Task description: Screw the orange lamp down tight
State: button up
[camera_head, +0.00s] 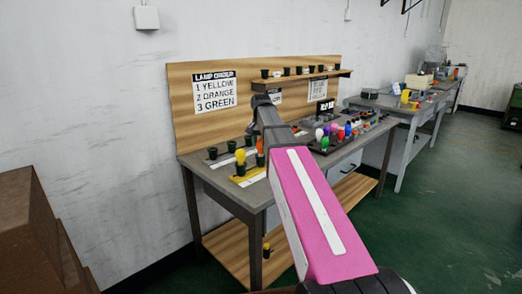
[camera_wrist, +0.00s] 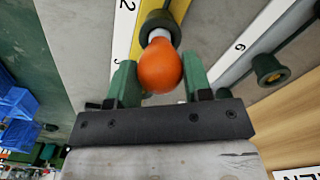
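The orange lamp (camera_wrist: 160,66) stands in a black socket (camera_wrist: 160,24) on a yellow-edged board. A white band of its base shows between bulb and socket. My gripper (camera_wrist: 160,75) has its two green fingers on opposite sides of the bulb, and both meet its outline, so it looks shut on the lamp. In the head view the orange lamp (camera_head: 260,145) shows in part beside my arm's end. A yellow lamp (camera_head: 240,156) stands upright in the socket to its left.
A neighbouring board with an empty black socket (camera_wrist: 268,68) lies right in the wrist view. Several coloured lamps (camera_head: 334,134) stand in a rack to the right. A shelf (camera_head: 300,76) with sockets and a lamp order sign (camera_head: 214,91) are behind.

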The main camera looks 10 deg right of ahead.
jog(key=shift+c, duration=1.1)
jog(key=m, duration=0.4)
jog(key=shift+m, duration=0.3)
jog(key=shift+m, duration=0.3)
jog(key=m, duration=0.4)
jog(key=shift+f, duration=0.1)
